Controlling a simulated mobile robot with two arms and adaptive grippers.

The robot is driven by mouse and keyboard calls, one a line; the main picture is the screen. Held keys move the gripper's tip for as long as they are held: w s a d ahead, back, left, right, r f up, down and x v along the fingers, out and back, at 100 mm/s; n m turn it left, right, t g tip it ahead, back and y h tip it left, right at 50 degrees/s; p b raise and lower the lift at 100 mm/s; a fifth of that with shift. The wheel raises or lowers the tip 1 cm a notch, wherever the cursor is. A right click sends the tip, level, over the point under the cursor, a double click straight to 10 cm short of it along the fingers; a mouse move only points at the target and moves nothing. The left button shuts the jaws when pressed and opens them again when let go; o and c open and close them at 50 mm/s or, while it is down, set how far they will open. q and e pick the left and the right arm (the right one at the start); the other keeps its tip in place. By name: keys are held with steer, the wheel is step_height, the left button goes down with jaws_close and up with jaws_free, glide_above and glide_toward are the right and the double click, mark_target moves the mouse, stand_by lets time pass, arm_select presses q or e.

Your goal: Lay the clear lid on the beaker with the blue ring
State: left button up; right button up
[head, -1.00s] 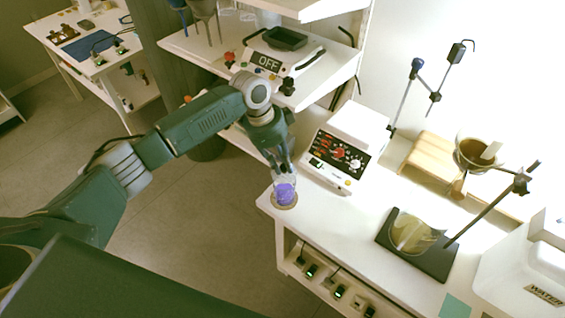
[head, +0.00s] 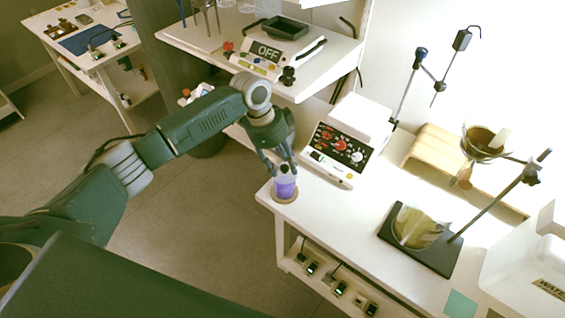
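A small clear beaker (head: 285,187) with purple-blue contents stands upright on a round tan pad (head: 284,198) at the near left corner of the white bench. The blue ring cannot be told apart from the contents. My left gripper (head: 280,168) is right above the beaker and points down. Its fingers are spread apart around the beaker's top, so it looks open. The clear lid cannot be made out; the fingers partly cover the beaker's rim. A larger glass beaker (head: 418,228) stands on a dark stand base. My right gripper is not in view.
A white control box (head: 343,140) with dials stands close behind the beaker. A ring stand with a funnel (head: 484,143) and a wooden rack (head: 440,157) are further right.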

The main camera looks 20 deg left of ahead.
arm_select(q)
steer(key=v, duration=1.2)
steer(key=shift+s+f, duration=0.1)
stand_by(0.4)
